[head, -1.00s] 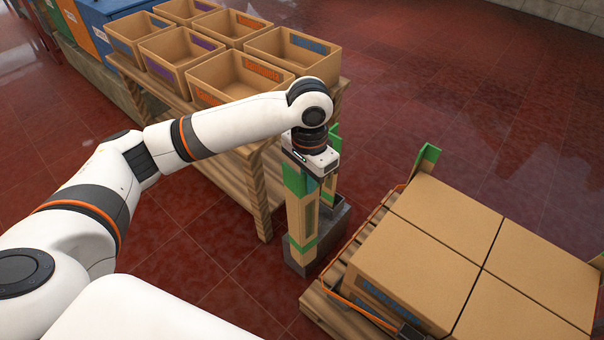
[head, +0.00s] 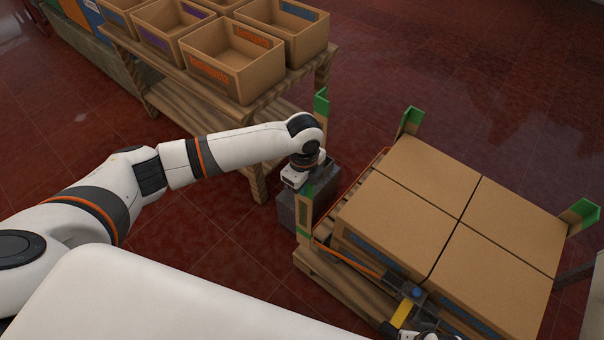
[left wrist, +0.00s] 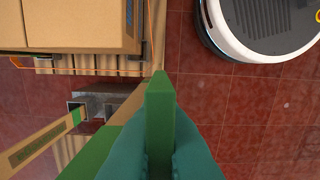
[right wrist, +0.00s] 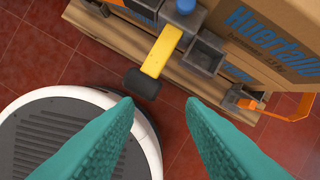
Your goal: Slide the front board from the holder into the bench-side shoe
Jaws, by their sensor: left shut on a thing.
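My left gripper (head: 303,172) is shut on the front board (head: 304,208), a tan corner board with green ends. The board stands roughly upright between the grey holder (head: 322,184) and the pallet corner. In the left wrist view its green top (left wrist: 160,105) is between the teal fingers. Its foot is not clear. A second green-tipped board (head: 321,106) stands in the holder; it also shows in the left wrist view (left wrist: 35,147). I cannot make out the bench-side shoe. My right gripper (right wrist: 160,112) is open and empty near a yellow tool handle (right wrist: 162,50).
A pallet (head: 330,275) carries tan cartons (head: 400,215), with green-tipped boards (head: 410,122) at other corners. An orange strap (head: 345,262) runs along its edge. A wooden bench (head: 215,95) with open boxes stands behind. Red floor is clear at left.

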